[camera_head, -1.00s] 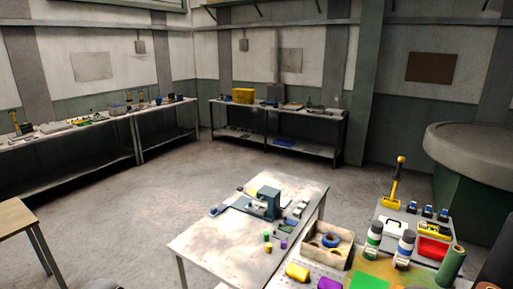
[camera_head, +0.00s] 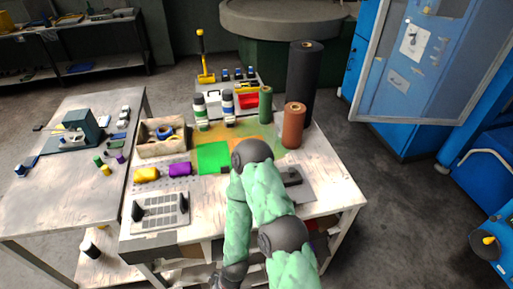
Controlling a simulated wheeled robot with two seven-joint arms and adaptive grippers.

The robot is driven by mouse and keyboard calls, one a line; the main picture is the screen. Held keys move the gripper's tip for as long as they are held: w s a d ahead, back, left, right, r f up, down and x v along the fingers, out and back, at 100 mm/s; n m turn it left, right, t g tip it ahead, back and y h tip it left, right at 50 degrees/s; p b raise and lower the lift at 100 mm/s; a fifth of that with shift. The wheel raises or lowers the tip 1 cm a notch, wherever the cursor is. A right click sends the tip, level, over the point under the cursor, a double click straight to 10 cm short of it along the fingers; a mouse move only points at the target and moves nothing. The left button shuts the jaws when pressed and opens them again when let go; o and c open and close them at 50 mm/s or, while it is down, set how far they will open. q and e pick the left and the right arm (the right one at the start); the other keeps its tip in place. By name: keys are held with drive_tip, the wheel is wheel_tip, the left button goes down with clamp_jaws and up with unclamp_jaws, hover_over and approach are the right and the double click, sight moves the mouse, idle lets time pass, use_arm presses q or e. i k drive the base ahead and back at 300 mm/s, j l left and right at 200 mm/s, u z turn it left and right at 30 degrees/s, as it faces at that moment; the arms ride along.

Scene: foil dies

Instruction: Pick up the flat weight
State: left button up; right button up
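A small dark block (camera_head: 291,175) lies on a flat grey plate (camera_head: 306,188) at the right part of the near workbench. It may be the flat weight, but I cannot tell for sure. One of my green-sleeved arms, apparently the right, comes up from the bottom edge and folds back down just left of the plate. It hides part of the bench and perhaps part of the plate. Its end is at or below the bottom edge, and no fingers can be made out. My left gripper is not in view.
A metal table (camera_head: 60,195) stands left.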

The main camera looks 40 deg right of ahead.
sight(293, 177)
drive_tip(key=z, duration=1.3)
